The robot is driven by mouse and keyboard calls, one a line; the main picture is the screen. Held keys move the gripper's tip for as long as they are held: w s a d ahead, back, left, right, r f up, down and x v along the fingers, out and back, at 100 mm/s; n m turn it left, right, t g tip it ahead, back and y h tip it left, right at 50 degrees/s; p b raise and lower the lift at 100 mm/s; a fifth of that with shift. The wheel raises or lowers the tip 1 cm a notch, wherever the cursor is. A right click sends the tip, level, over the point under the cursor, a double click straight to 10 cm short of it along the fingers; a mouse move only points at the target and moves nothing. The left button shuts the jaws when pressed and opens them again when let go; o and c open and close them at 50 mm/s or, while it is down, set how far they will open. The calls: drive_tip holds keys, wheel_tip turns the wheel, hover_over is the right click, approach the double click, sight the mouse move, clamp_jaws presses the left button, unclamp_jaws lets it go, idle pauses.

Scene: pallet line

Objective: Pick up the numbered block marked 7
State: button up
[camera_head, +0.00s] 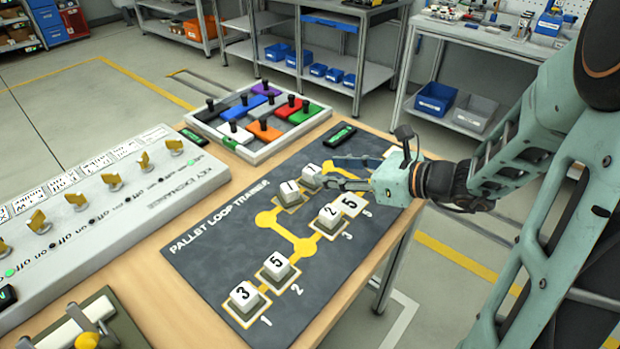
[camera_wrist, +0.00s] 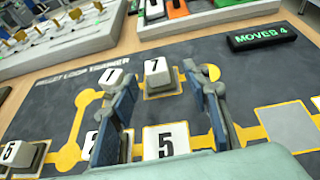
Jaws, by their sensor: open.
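The block marked 7 (camera_wrist: 157,72) is pale, on a grey base, and sits on a yellow-edged pad of the dark pallet loop board (camera_head: 215,270). In the head view it is the rear block (camera_head: 312,174) just left of my gripper, its digit hard to read. A block marked 1 (camera_head: 289,190) stands close beside it on the left; it also shows in the wrist view (camera_wrist: 113,76). My gripper (camera_head: 338,174) is open and empty, low over the board. In the wrist view its fingers (camera_wrist: 163,85) frame the 7 block, which lies beyond the tips.
Blocks marked 2 (camera_head: 331,215) and 5 (camera_head: 351,205) stand close in front of my gripper. Blocks 5 (camera_head: 276,268) and 3 (camera_head: 243,295) stand nearer the front. A tray of coloured blocks (camera_head: 257,158) and a key panel (camera_head: 100,225) flank the board. A "MOVES 4" display (camera_wrist: 275,36) lies behind.

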sight(315, 171)
drive_tip(key=shift+s+b+x, duration=0.15)
drive_tip(key=shift+b+x, duration=0.15)
drive_tip(key=shift+x, duration=1.2)
drive_tip(key=shift+s+b+x, duration=0.1)
drive_tip(key=shift+b+x, duration=0.2)
drive_tip(key=shift+x, duration=1.25)
drive_tip(key=shift+a, duration=0.2)
clamp_jaws()
